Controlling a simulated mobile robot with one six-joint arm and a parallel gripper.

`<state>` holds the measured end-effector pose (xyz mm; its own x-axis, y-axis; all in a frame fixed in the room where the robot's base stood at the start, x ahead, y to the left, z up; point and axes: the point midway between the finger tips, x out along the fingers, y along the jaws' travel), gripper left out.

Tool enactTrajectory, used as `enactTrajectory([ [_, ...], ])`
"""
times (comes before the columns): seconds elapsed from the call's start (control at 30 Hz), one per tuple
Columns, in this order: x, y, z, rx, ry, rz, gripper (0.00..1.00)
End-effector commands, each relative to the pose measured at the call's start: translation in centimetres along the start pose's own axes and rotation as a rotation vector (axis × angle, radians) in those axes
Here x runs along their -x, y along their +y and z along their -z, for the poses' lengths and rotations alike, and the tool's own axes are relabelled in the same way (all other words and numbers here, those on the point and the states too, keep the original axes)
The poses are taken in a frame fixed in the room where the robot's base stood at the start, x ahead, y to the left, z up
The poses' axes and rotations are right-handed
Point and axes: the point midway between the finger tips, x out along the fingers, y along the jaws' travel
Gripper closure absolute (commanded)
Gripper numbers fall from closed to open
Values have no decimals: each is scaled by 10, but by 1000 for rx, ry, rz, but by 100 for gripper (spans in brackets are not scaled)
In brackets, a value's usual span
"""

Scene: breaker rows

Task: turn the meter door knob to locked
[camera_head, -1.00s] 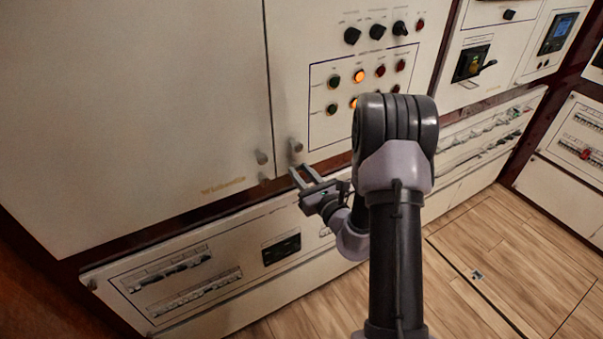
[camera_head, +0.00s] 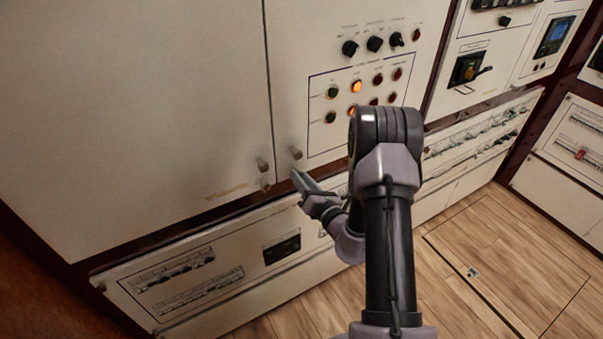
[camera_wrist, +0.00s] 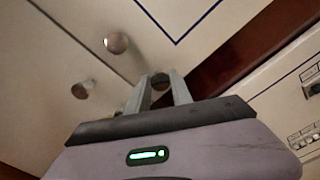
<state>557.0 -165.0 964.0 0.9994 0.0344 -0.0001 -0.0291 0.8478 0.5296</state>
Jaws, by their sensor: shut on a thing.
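My gripper (camera_head: 296,174) is at the lower left corner of the right-hand cabinet door, next to the door seam. In the wrist view my gripper (camera_wrist: 157,90) has its two fingers shut on a small round grey knob (camera_wrist: 160,82), seen between the fingertips. In the head view the fingers hide this knob. Whether it is the meter door knob, and its turn angle, I cannot tell.
Two other round knobs flank the door seam: one on the right door (camera_head: 296,153) and one on the left door (camera_head: 262,165). Above are indicator lamps and black selector switches (camera_head: 350,48). A breaker panel (camera_head: 190,275) lies below. Wooden floor is free at right.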

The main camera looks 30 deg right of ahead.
Motion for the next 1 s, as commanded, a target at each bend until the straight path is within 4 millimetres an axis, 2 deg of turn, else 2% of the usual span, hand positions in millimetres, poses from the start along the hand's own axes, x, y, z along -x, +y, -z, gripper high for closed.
enactTrajectory([
  [0.6,0,0,-2,-579,0,0,100],
  [1.0,0,-2,0,-881,-1,0,100],
])
